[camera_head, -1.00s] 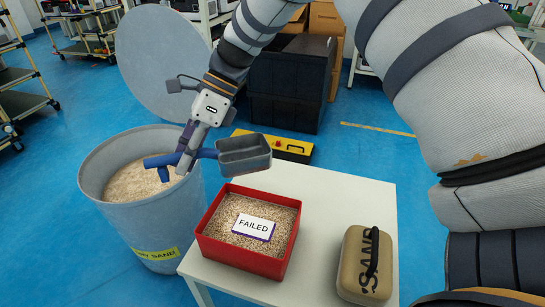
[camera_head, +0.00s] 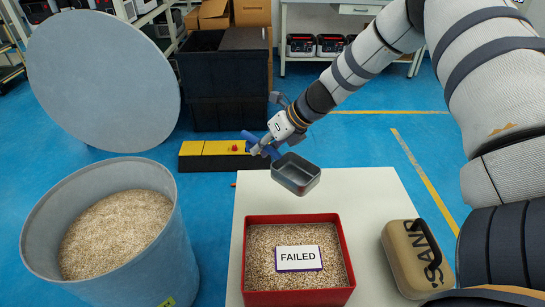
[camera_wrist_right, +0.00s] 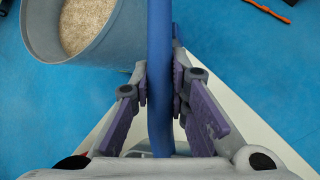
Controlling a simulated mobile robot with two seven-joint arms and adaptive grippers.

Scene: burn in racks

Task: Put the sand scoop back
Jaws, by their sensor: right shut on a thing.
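The sand scoop (camera_head: 296,174) has a grey metal pan and a blue handle. My right gripper (camera_head: 266,148) is shut on the blue handle and holds the scoop above the far edge of the white table. The pan looks empty. In the right wrist view the blue handle (camera_wrist_right: 160,60) runs upright between the purple-padded fingers of the right gripper (camera_wrist_right: 161,88). A grey drum (camera_head: 186,262) with sand in it stands open at the left. My left gripper is not in view.
A red tray (camera_head: 247,262) of sand on the white table (camera_head: 375,190) holds a box labelled FAILED (camera_head: 299,258). A tan SAND case (camera_head: 415,260) lies to its right. A round grey lid (camera_head: 105,80) stands behind the drum.

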